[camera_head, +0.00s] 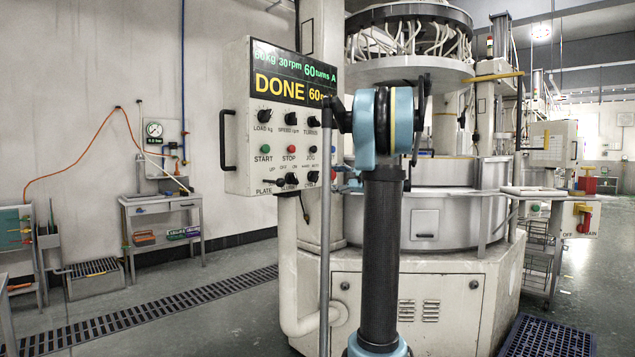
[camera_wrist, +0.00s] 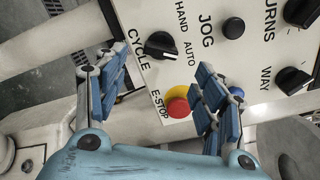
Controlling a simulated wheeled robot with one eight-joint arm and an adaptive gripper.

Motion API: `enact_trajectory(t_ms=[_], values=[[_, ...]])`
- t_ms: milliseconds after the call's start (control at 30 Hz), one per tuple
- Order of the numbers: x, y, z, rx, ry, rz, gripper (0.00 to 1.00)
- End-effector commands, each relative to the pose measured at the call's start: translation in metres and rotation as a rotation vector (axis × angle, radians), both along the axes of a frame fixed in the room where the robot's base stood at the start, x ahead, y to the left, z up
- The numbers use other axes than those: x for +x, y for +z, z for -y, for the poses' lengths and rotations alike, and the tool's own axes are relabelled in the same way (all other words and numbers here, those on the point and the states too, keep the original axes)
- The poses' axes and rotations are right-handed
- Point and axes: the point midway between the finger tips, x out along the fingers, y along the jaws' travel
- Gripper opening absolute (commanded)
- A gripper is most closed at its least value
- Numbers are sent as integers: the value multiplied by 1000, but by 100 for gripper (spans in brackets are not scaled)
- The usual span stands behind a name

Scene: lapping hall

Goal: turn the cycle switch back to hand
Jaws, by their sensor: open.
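The cycle switch (camera_wrist: 160,46) is a black knob with a white pointer line on the control panel, in the wrist view. It sits beside its CYCLE label, with HAND and AUTO printed on its other side. Its pointer line seems to lie toward AUTO. In the head view, the cycle switch (camera_head: 312,176) is small at the panel's lower right. My gripper (camera_wrist: 160,69) is open, its blue-padded fingers spread to either side below the knob in the wrist view. Nothing is between the pads at the knob. My arm hides most of the gripper in the head view.
The red E-STOP button (camera_wrist: 178,107) on its yellow ring lies close to the knob, between my fingers in the picture. A black JOG button (camera_wrist: 233,28) and other knobs are near. The panel (camera_head: 240,150) has a black side handle (camera_head: 227,140).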

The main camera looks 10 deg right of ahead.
Motion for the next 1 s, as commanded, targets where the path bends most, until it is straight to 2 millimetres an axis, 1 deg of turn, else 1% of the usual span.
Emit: enact_trajectory(t_ms=[33, 200, 433, 633, 933, 967, 1000], values=[[7, 0, -7, 0, 4, 0, 63], [29, 0, -27, 0, 3, -1, 63], [53, 0, -47, 0, 1, 0, 63], [62, 0, -55, -1, 0, 1, 63], [63, 0, -56, -1, -1, 0, 63], [63, 0, -56, -1, -1, 0, 57], [63, 0, -56, -1, -1, 0, 47]])
